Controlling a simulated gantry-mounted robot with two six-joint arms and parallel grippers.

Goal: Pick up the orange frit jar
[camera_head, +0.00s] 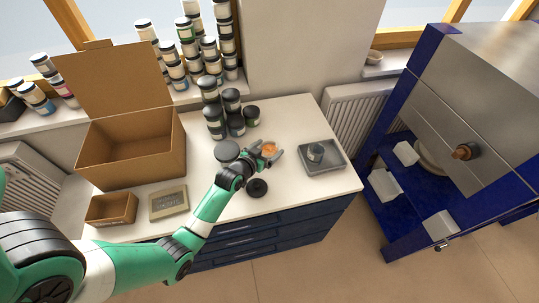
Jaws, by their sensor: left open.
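The orange frit jar (269,148) stands on the white counter and shows as a small orange round top. My left gripper (271,153) is open at the jar, with its fingers on either side of the orange top. The wrist and fingers hide the lower part of the jar. I cannot tell whether the fingers touch it. My right gripper is not in the picture.
A black lid (257,188) lies just in front of the gripper, and dark-lidded jars (213,122) stand behind it. A grey tray (333,163) holding a small cup is to the right. An open cardboard box (135,165) stands left.

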